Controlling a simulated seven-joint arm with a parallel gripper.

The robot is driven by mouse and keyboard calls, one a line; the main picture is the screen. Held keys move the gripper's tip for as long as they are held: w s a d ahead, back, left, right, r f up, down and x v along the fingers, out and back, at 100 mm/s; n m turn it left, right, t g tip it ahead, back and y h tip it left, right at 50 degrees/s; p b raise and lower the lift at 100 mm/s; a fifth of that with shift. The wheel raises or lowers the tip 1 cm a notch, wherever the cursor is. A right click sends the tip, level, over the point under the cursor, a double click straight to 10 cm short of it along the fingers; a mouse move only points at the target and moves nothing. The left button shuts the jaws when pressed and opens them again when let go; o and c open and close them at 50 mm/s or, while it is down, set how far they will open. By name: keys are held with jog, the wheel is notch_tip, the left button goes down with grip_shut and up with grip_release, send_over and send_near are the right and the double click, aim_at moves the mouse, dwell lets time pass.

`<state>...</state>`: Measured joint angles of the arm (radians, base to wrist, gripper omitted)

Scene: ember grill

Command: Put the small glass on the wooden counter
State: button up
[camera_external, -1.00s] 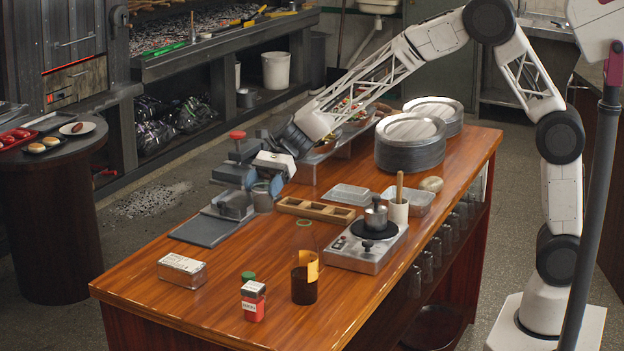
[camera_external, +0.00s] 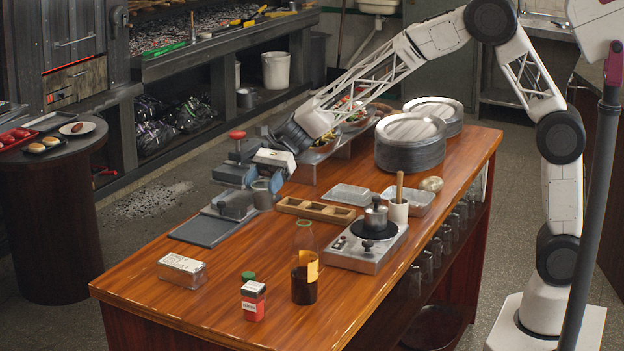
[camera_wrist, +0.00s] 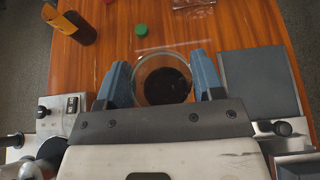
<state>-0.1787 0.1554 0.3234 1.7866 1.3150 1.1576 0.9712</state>
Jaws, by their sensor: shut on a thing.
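A small clear glass (camera_wrist: 164,80) with a dark round area inside stands between the two blue fingers of my gripper (camera_wrist: 165,84) in the wrist view. The fingers press on it from both sides. In the external view my gripper (camera_external: 258,180) is at the left side of the wooden counter (camera_external: 215,290), beside a grey device with a red knob (camera_external: 237,134). The glass is small and partly hidden there. I cannot tell whether its base touches the surface below.
A grey pad (camera_wrist: 260,82) lies to the right of the glass in the wrist view. A dark bottle (camera_external: 304,278), a red jar (camera_external: 253,300) and a clear box (camera_external: 182,270) stand on the front counter. A steel burner (camera_external: 366,248) is to the right. Bare wood lies between them.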

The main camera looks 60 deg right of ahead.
jog(key=shift+r, duration=0.1)
dwell(0.3)
notch_tip(320, 180, up, 5)
jog(key=s+d+f+n+g+h, duration=0.35)
jog(key=d+n, duration=0.25)
jog(key=d, duration=0.2)
jog(key=s+d+f+n+g+h, duration=0.25)
jog(key=d+n+g+h, duration=0.3)
jog(key=d, duration=0.35)
jog(key=s+d+f+n+g+h, duration=0.35)
jog(key=d+n, duration=0.25)
jog(key=d, duration=0.2)
jog(key=d+r+n+t+h, duration=0.35)
jog(key=d+n, duration=0.25)
jog(key=d, duration=0.2)
jog(key=d+r+n+t+h, duration=0.3)
jog(key=d+n+t+h, duration=0.15)
jog(key=d, duration=0.45)
jog(key=d+r+n+t+h, duration=0.3)
jog(key=d+n+h, duration=0.25)
jog(key=d, duration=0.25)
jog(key=shift+n+g+y, duration=0.25)
jog(key=shift+n+y, duration=0.05)
jog(key=shift+n, duration=0.15)
jog(key=shift+s+f, duration=0.15)
jog(key=shift+f, duration=1.1)
jog(key=shift+s+f, duration=0.1)
jog(key=shift+f, duration=1.1)
notch_tip(320, 180, down, 6)
jog(key=shift+f, duration=0.15)
